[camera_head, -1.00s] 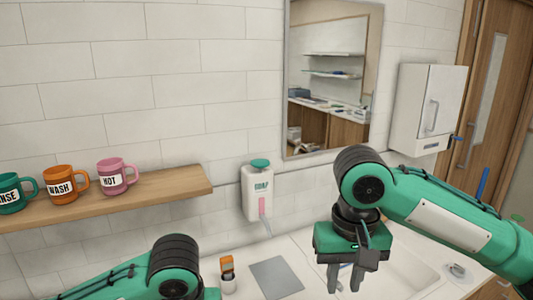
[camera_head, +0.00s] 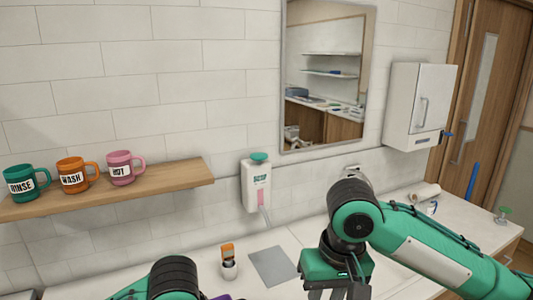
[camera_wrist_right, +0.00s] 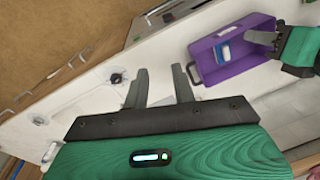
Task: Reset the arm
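My right arm reaches in from the right in the head view, with its gripper (camera_head: 338,294) low over the counter and the fingertips cut off by the frame. In the right wrist view its two fingers (camera_wrist_right: 160,84) stand apart with nothing between them. My left arm (camera_head: 172,278) shows only as a green and black link at the bottom of the head view. My left gripper (camera_wrist_right: 262,40) shows at the upper right of the right wrist view, its grey finger at the purple bin (camera_wrist_right: 206,62); its opening is unclear.
The bin holds a blue and white item (camera_wrist_right: 223,52). A shelf (camera_head: 190,175) carries green, orange and pink mugs (camera_head: 125,168). A soap dispenser (camera_head: 256,185) hangs on the wall.

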